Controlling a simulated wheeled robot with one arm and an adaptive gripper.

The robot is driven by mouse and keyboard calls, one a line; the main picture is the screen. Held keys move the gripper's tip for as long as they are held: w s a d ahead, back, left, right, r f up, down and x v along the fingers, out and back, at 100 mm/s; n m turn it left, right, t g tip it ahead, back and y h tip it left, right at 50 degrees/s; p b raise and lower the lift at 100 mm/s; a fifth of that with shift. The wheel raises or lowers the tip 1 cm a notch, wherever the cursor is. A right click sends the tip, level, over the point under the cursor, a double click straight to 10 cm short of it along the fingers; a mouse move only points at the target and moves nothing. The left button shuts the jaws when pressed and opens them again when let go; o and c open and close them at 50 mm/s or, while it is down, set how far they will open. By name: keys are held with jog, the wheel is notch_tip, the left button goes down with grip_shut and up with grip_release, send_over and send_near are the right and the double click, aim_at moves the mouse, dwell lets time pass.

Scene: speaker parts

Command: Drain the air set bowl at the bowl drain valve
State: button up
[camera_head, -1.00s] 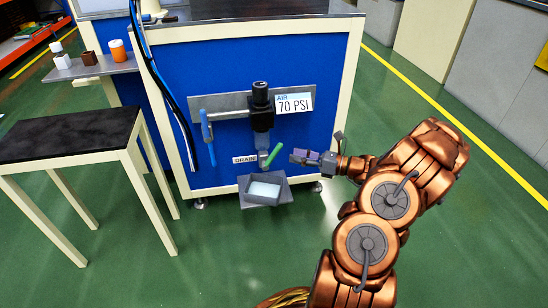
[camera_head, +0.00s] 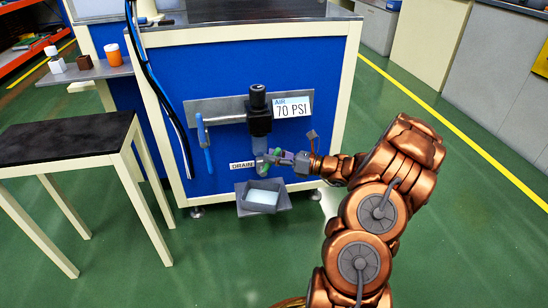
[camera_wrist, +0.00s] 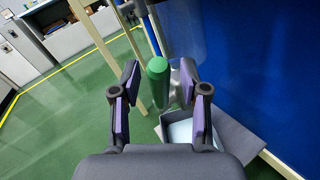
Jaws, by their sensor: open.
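The air set (camera_head: 259,112) hangs on a metal plate on the blue panel, with a dark body and a clear bowl (camera_head: 260,146) below. The green drain valve handle (camera_wrist: 158,82) shows between my fingers in the wrist view, upright there, and I see no clear contact. In the head view my gripper (camera_head: 274,157) is at the valve below the bowl and partly hides the handle. My gripper (camera_wrist: 158,98) is open, with purple pads on either side of the handle. A grey catch tray (camera_head: 281,196) with a pale bottom sits below the valve.
A "DRAIN" label (camera_head: 242,165) is left of the valve. A blue lever (camera_head: 203,131) stands on the pipe to the left. A "70 PSI" sign (camera_head: 293,107) is at the right. A black-topped table (camera_head: 62,138) stands at the left. Green floor is clear at the right.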

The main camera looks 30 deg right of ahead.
grip_shut()
